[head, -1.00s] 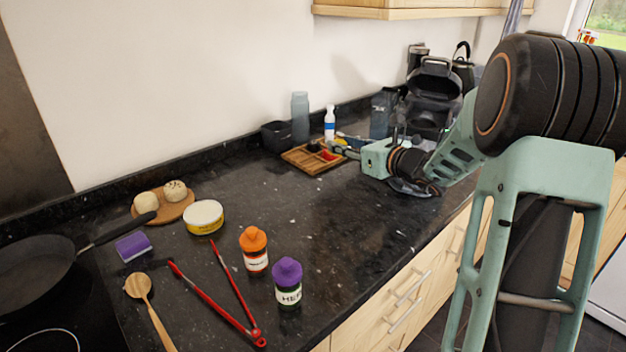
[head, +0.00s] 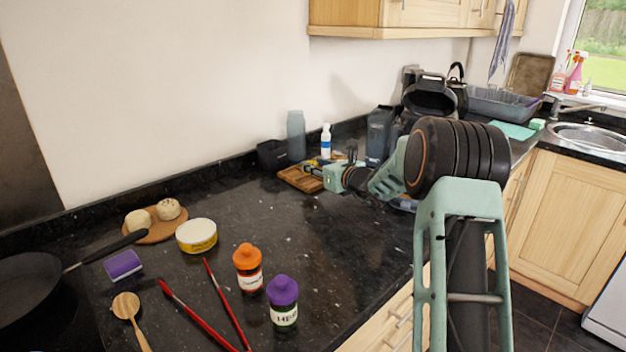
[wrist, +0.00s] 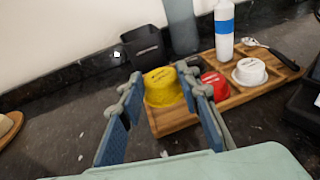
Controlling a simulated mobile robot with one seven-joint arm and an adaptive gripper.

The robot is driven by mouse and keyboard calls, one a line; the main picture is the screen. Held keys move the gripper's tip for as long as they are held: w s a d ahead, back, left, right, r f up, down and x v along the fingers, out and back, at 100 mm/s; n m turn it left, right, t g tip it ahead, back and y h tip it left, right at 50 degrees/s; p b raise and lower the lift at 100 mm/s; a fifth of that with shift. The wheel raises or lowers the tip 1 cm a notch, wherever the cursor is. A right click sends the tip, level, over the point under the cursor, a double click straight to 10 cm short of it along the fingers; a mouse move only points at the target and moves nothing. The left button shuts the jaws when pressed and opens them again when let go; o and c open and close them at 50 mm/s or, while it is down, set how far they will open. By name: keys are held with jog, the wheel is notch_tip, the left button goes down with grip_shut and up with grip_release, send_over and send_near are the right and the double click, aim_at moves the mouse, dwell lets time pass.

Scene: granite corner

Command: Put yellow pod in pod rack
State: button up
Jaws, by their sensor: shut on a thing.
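The yellow pod (wrist: 163,87) is between the blue-padded fingers of my gripper (wrist: 160,84) in the wrist view, and the gripper is shut on it. The pod is at the left end of the wooden pod rack (wrist: 172,121). I cannot tell whether its base touches the rack. A red pod (wrist: 215,86) and a white pod (wrist: 250,71) sit in the rack to its right. In the head view my gripper (head: 314,171) is at the rack (head: 294,180), and the yellow pod is too small to make out clearly.
A black bin (wrist: 146,47), a grey cup (wrist: 181,28) and a white bottle with a blue band (wrist: 224,30) stand behind the rack. The coffee machine (head: 430,97) stands right. Open counter lies in front.

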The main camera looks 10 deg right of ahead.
jog(key=shift+w+a+f, duration=0.2)
jog(key=shift+w+f, duration=0.3)
jog(key=shift+f, duration=0.2)
jog(key=shift+w+f, duration=0.2)
jog(key=shift+f, duration=1.5)
jog(key=shift+f+b, duration=0.15)
jog(key=shift+b, duration=0.2)
jog(key=o, duration=1)
jog(key=shift+r, duration=0.25)
jog(key=v, duration=1.2)
jog(key=shift+a+f, duration=0.1)
jog(key=shift+f, duration=0.1)
